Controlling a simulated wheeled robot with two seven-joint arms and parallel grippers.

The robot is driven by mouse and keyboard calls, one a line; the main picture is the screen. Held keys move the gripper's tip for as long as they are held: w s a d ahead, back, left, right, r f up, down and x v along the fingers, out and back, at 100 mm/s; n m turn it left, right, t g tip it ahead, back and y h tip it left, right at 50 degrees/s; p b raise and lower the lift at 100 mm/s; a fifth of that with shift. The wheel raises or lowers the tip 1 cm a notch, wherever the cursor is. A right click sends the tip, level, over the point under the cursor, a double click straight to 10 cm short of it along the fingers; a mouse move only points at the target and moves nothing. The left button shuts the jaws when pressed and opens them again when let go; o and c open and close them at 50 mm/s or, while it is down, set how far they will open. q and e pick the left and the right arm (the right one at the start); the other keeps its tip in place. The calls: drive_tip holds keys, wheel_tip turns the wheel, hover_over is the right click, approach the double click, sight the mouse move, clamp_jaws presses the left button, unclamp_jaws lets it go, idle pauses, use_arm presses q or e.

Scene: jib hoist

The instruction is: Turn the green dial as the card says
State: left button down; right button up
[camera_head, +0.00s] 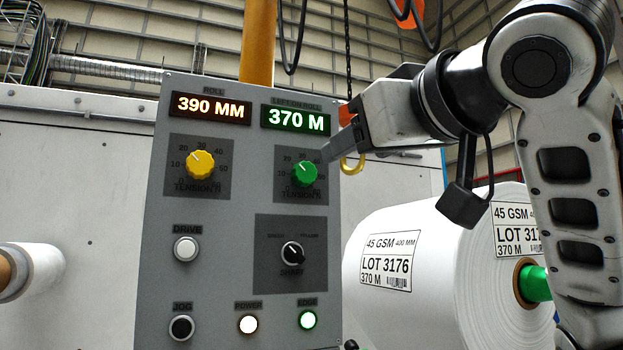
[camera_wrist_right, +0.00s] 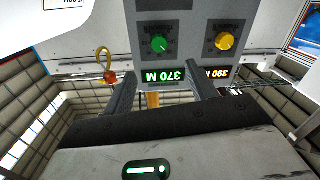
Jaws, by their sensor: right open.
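The green dial (camera_head: 304,174) sits on the grey control panel (camera_head: 215,215), under the green "370 M" display (camera_head: 296,118). Its white mark points to the upper left of its scale, which is partly covered. My right gripper (camera_head: 338,148) is open, in front of the panel's right edge, up and right of the dial and apart from it. In the right wrist view the green dial (camera_wrist_right: 159,44) shows upside down beyond the two spread fingers (camera_wrist_right: 157,88), with nothing between them. I see no separate card, only printed labels on the roll. My left gripper is out of view.
A yellow dial (camera_head: 201,165) is left of the green one, under a "390 MM" display (camera_head: 211,107). A black selector (camera_head: 293,253) and several buttons are below. A white roll (camera_head: 430,260) labelled "LOT 3176" stands right. A yellow hook (camera_head: 352,164) hangs close behind my gripper.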

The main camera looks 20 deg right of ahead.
drive_tip(key=p, duration=0.5)
approach(307, 172)
drive_tip(key=w, duration=0.7)
drive_tip(key=shift+w+a, duration=0.35)
drive_tip(key=shift+a, duration=0.05)
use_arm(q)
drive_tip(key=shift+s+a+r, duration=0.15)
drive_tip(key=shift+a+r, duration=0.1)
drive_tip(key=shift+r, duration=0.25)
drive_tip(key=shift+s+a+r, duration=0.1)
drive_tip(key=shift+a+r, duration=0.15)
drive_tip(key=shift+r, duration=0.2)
use_arm(e)
drive_tip(key=shift+w, duration=0.35)
drive_tip(key=c, duration=1)
